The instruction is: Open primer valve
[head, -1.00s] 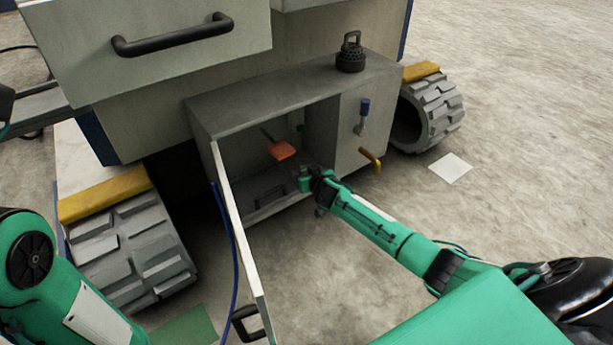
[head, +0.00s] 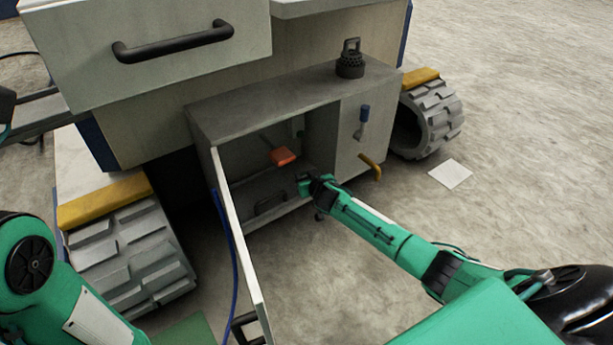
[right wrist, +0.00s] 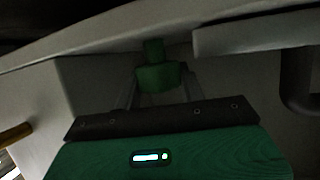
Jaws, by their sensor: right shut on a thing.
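My right gripper (head: 304,185) reaches into the front of the open grey compartment (head: 265,113), near its lower right side. In the right wrist view its two fingers (right wrist: 159,88) are shut on a dark green knob (right wrist: 157,76), one finger on each side. A narrower green stem rises behind the knob. I cannot tell whether this knob is the primer valve. An orange paddle-like lever (head: 283,157) stands inside the compartment, to the left of and above the gripper. My left gripper is out of view; only part of the left arm shows.
The white door (head: 238,237) hangs open at the left, with a blue hose beside it. Tracked wheels flank the compartment.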

